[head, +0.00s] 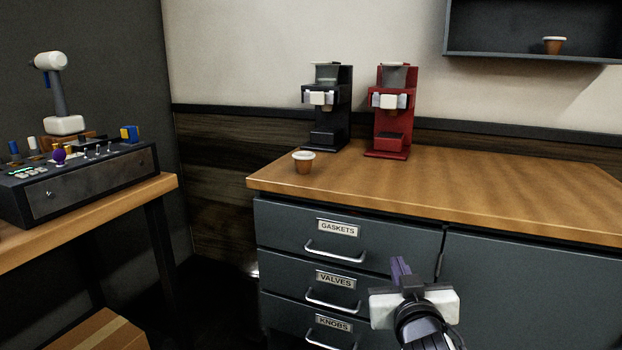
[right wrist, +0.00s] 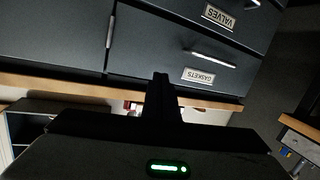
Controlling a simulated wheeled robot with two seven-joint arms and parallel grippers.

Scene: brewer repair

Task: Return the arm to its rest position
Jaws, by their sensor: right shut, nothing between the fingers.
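My right gripper (head: 401,268) is in the lower middle of the head view, in front of the grey drawer cabinet. Its fingers are together with nothing between them. In the right wrist view the shut fingers (right wrist: 163,95) show dark against the cabinet front, which appears upside down. My left gripper is in neither view.
The cabinet has shut drawers labelled GASKETS (head: 338,228), VALVES (head: 335,279) and KNOBS (head: 333,323). On its wooden top (head: 480,185) stand a black brewer (head: 328,115), a red brewer (head: 390,115) and a cup (head: 304,163). A workbench (head: 90,212) with a control box (head: 90,185) is at left.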

